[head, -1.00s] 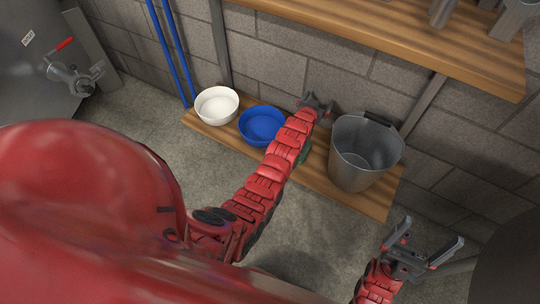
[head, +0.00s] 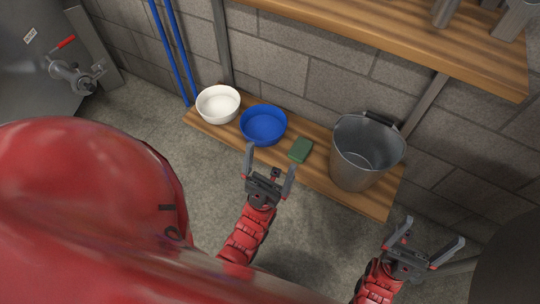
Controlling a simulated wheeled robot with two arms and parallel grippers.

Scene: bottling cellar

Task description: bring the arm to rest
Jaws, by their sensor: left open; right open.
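My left gripper (head: 269,166) is open and empty. It is over the floor in front of the lower wooden shelf, below the blue bowl in the picture. My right gripper (head: 435,238) is open and empty at the lower right, over the floor in front of the shelf's right end. Neither gripper touches any object that I can see.
The lower shelf (head: 318,179) holds a white bowl (head: 218,105), a blue bowl (head: 264,125), a green sponge-like block (head: 300,150) and a metal bucket (head: 366,155). An upper wooden shelf (head: 400,40) juts out above. A steel tank (head: 40,50) with a valve stands at left.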

